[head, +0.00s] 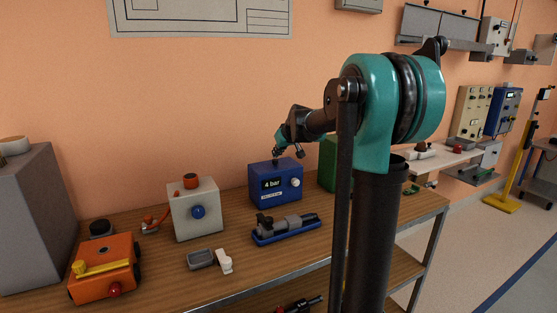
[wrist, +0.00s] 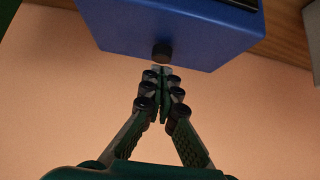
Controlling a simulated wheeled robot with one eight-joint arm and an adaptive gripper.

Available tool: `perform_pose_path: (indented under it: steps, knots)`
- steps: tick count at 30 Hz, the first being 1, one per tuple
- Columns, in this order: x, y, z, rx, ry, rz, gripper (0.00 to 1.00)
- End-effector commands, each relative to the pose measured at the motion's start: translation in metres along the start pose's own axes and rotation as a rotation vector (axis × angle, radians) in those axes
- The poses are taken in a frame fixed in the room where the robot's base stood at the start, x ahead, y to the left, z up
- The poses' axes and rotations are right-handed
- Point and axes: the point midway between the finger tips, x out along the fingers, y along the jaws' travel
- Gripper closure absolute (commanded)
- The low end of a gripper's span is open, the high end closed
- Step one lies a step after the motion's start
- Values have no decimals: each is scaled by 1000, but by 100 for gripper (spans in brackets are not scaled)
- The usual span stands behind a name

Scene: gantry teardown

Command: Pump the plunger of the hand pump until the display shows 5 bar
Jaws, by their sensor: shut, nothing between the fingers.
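The hand pump (head: 262,198) is a blue box on the wooden bench, with a dark display (head: 272,184) reading "4 bar" and a white knob on its front. Its blue body also fills the top of the wrist view (wrist: 185,30). The plunger's round black head (wrist: 161,52) shows there at the box's edge. My gripper (wrist: 161,69) is shut and empty, its fingertips right by the plunger head; I cannot tell whether they touch. In the head view my gripper (head: 288,152) is just above the pump's top, and the plunger is hard to make out.
A white box with a blue knob (head: 194,210) stands left of the pump, and an orange box (head: 103,268) farther left. A blue-based clamp-like device (head: 287,229) lies in front of the pump. A green box (head: 328,160) stands behind my arm. Small grey and white parts lie near the front.

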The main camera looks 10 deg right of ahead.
Motion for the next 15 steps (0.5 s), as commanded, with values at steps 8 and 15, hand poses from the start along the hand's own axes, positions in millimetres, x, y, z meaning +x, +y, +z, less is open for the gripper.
perform_pose_path:
  steps: [8, 15]
  knots:
    - [-57, -1, -12, 1, 4, 2, 100]
    - [-96, -1, -12, 1, 4, 2, 100]
